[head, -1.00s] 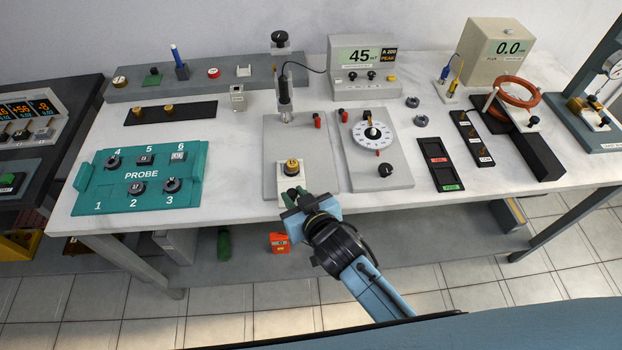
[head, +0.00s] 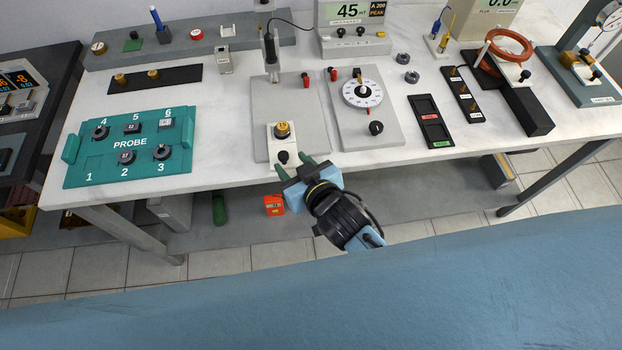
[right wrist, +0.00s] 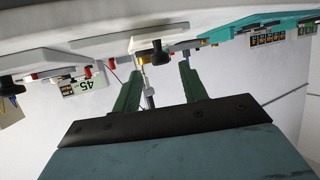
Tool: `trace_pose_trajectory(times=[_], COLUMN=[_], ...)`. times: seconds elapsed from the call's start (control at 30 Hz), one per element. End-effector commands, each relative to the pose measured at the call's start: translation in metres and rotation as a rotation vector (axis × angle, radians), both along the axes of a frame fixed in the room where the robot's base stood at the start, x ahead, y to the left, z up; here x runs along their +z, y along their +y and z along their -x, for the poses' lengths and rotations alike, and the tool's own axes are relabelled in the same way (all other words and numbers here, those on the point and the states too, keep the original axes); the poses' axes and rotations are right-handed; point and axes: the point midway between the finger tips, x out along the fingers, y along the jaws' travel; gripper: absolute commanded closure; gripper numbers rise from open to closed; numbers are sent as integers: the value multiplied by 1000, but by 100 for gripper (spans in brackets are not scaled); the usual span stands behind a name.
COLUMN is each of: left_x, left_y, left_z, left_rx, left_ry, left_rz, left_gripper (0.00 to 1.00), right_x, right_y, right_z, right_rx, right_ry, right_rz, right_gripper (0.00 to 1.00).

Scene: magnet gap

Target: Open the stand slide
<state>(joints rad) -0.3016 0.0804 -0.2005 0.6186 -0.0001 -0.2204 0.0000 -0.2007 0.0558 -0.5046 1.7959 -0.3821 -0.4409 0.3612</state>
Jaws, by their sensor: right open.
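The stand's grey base plate (head: 305,130) lies on the bench, with the upright probe holder (head: 270,55) at its back. The white slide block (head: 275,142) sits at the plate's front left. It carries a brass-coloured piece (head: 282,129) and a black knob (head: 283,157) at its front end. My right gripper (head: 296,166) is open and empty at the bench's front edge, just right of and in front of the black knob. In the right wrist view the black knob (right wrist: 157,51) shows between and beyond the spread green fingers (right wrist: 160,85). I cannot tell whether a finger touches it.
A dial plate (head: 375,138) stands right of the stand. The teal probe case (head: 125,170) lies to the left. A black tray (head: 430,120), a black strip and a copper coil (head: 508,42) are further right. Bare bench top lies between the case and the stand.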

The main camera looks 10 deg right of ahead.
Motion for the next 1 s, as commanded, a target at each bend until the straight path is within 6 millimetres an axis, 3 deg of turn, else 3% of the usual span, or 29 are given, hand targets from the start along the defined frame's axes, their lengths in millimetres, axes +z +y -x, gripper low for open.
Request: trace_pose_trajectory(times=[0.2,0.4,0.6,1.0], left_x=[8,11,11,11], left_y=[0,0,0,0], left_z=[-1,-2,-3,-3], left_rx=[0,0,0,1], left_ry=[-2,-4,-4,-5], left_rz=[0,0,0,0], left_gripper=[43,43,43,43], right_x=[20,32,37,37], right_y=[-17,-27,-31,-31], right_z=[46,74,85,85], right_rx=[1,0,0,0], right_ry=[4,3,2,1], right_rz=[0,1,1,0], right_gripper=[57,57,57,57])
